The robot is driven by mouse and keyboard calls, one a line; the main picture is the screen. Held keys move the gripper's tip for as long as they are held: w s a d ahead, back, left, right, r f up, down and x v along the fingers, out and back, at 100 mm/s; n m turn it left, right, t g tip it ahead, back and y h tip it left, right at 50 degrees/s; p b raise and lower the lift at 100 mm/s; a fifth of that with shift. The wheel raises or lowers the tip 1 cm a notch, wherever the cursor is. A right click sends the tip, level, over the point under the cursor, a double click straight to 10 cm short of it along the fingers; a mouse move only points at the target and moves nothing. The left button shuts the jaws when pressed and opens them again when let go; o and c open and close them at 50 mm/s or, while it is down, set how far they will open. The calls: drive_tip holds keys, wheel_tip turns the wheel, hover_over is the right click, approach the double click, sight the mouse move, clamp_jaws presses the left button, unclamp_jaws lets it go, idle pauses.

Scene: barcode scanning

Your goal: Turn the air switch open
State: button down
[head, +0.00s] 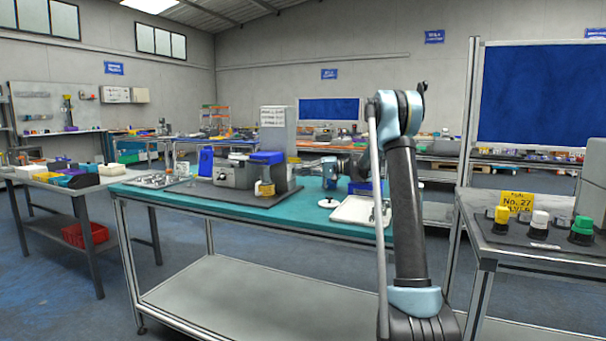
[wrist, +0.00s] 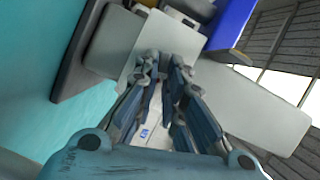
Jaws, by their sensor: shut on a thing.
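A grey box-like unit (head: 234,172) with a blue part (head: 267,157) on top stands on the teal-topped workbench (head: 150,191). My gripper (wrist: 161,66) reaches over the bench from the right, and its fingertips are close together against a light grey face (wrist: 119,42) in the wrist view. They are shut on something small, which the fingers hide. I cannot make out the air switch clearly in either view. In the head view my gripper is small beside the blue part, and its fingertips are not clear.
A tray of small parts (head: 156,180) is at the left. A side table with coloured buttons (head: 540,220) stands at the right.

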drive_tip(key=shift+s+f, duration=0.1)
drive_tip(key=shift+f, duration=0.1)
drive_tip(key=c, duration=1.7)
unclamp_jaws()
drive_tip(key=shift+r, duration=0.1)
drive_tip(key=d, duration=0.8)
drive_tip(key=d+r, duration=0.1)
drive_tip(key=d, duration=0.3)
drive_tip(key=shift+w, duration=0.3)
